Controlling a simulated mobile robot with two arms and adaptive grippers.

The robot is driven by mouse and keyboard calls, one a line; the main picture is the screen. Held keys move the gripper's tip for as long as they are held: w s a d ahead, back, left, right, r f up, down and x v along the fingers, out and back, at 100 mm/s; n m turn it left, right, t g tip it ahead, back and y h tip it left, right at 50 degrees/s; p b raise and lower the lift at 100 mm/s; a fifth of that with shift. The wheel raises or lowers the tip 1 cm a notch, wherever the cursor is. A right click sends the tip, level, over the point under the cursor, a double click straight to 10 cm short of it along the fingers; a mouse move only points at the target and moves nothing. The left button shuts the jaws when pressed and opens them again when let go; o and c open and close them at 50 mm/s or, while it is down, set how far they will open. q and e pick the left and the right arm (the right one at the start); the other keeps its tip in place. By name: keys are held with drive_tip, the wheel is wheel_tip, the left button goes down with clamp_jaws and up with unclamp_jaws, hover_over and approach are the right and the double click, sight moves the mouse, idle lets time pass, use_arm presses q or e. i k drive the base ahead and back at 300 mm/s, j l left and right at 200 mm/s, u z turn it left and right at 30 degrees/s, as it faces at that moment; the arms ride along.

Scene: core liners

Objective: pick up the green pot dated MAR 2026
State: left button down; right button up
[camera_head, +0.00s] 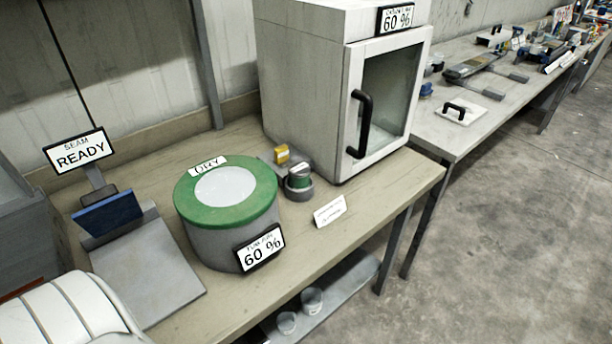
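A small pot with a green band and grey top (299,176) stands on the bench between the round drum and the white cabinet. It sits in or on a grey round base. I cannot read any date on it. A small yellow-topped item (281,154) stands just behind it to the left. A white card (330,211) with print too small to read stands in front and to the right of the pot. Neither of my grippers shows in the head view.
A large grey drum with a green lid (248,208) and a 60 % sign stands left of the pot. A white cabinet (310,90) with a black handle stands behind right. A scale-like device (145,265) is at left. The wooden bench (285,265) ends at the front edge.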

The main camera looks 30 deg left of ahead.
sight(300, 172)
drive_tip(key=i+l+u, duration=0.1)
drive_tip(key=u, duration=0.6)
